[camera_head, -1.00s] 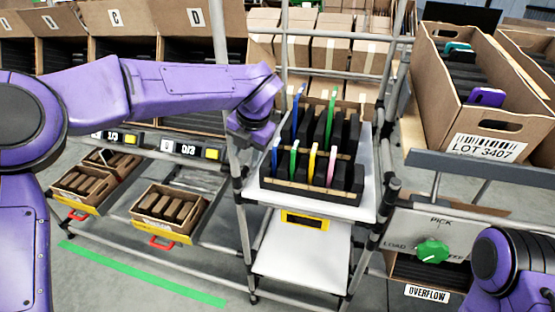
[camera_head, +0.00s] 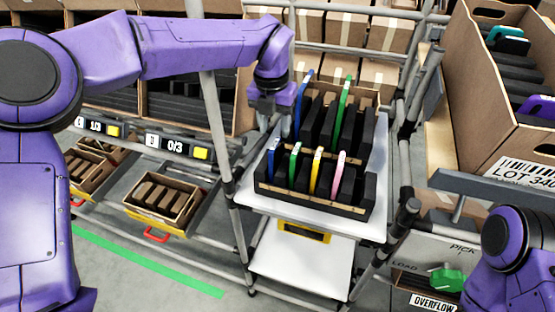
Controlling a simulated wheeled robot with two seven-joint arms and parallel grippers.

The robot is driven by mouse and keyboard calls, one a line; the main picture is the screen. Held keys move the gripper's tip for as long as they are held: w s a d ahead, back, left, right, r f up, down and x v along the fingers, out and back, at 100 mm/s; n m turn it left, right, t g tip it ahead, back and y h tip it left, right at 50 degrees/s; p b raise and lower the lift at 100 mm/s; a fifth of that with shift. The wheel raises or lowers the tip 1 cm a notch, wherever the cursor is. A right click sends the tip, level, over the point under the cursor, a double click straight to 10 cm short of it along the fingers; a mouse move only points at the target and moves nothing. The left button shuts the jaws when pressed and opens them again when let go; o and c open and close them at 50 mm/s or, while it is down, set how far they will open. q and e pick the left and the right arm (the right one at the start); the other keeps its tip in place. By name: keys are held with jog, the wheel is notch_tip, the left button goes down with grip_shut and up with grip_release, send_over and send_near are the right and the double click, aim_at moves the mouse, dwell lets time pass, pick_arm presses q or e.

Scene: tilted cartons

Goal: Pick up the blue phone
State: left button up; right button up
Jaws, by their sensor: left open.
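A black slotted rack (camera_head: 310,197) holds several upright phones in two rows. A blue phone (camera_head: 272,157) stands at the left end of the front row. Another blue phone (camera_head: 301,108) stands at the left of the back row. Green, yellow and pink phones stand to their right. My left gripper (camera_head: 268,118) points down beside the rack's left end, close to both blue phones. It is open, and I see nothing held in it. Its fingertips are small and hard to make out. My right arm shows at the lower right, but its gripper is out of view.
The rack stands on a white shelf (camera_head: 375,218) between grey metal posts. A carton labelled LOT (camera_head: 465,120) stands at the right, with a purple phone inside. Small trays of brown boxes (camera_head: 165,203) sit at the lower left. Cartons line the back.

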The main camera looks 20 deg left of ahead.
aim_at(275, 144)
pick_arm(q)
notch_tip(275, 144, down, 2)
jog(key=shift+s+f, duration=0.1)
jog(key=f+p, duration=0.1)
jog(key=f, duration=0.1)
jog(key=w+f+p, duration=0.1)
jog(key=f, duration=0.2)
jog(key=shift+a+f, duration=0.1)
jog(key=shift+f, duration=0.05)
grip_shut()
